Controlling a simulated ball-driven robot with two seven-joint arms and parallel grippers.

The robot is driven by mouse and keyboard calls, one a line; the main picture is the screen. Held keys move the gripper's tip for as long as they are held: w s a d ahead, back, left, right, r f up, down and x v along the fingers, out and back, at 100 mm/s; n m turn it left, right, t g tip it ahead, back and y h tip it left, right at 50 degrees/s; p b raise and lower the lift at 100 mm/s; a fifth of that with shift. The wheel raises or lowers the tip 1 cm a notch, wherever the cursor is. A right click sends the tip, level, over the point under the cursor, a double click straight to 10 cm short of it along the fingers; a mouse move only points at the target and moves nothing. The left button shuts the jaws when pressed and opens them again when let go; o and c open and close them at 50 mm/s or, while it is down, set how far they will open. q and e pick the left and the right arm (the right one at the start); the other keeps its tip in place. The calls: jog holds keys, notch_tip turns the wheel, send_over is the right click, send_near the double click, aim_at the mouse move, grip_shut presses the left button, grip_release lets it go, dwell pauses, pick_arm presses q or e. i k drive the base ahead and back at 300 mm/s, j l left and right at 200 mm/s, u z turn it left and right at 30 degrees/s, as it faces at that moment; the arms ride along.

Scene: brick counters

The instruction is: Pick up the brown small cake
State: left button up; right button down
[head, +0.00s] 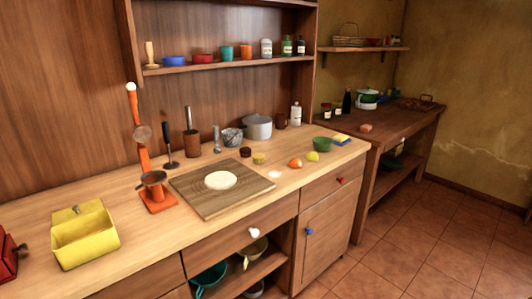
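A small, dark brown round thing (245,152), which looks like the brown small cake, sits on the wooden counter behind the cutting board. It is small in the head view, so its details are hard to tell. A small yellow round thing (259,158) sits just to its right. The grey pot (257,127) and a grey mortar-like bowl (232,137) stand behind it. Neither of my grippers is in view.
A cutting board (238,203) with a flat white round piece (220,180) lies in front. An orange stand (157,197), a yellow box (85,238) and a red object (7,257) are left. Orange (295,163) and yellow (312,156) fruits and a green bowl (323,144) are right.

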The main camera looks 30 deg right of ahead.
aim_at(245, 152)
jog(key=z, duration=0.9)
jog(key=i+l, duration=0.15)
